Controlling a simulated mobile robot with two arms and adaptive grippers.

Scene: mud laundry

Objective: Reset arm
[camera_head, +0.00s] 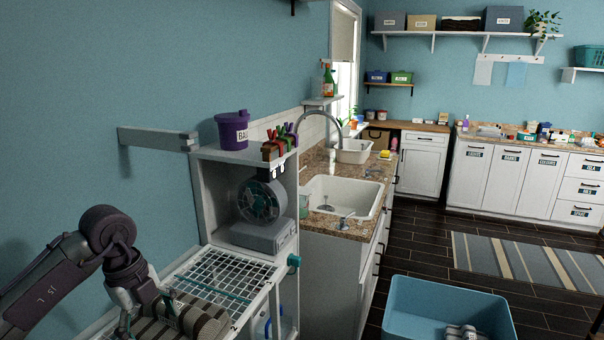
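My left arm comes in from the left and bends down at its wrist. My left gripper (142,312) points down at the near end of the white wire rack, beside a brown-and-cream striped item (196,319). The gripper's lower end is partly cut off by the bottom edge, so I cannot tell whether its fingers are open or touch the striped item.
The wire rack (228,276) stands against the wall below a shelf with a fan (262,201) and purple bucket (232,130). A sink counter (340,224) is beyond. A blue tub (405,296) stands on the floor. Dark floor between is clear.

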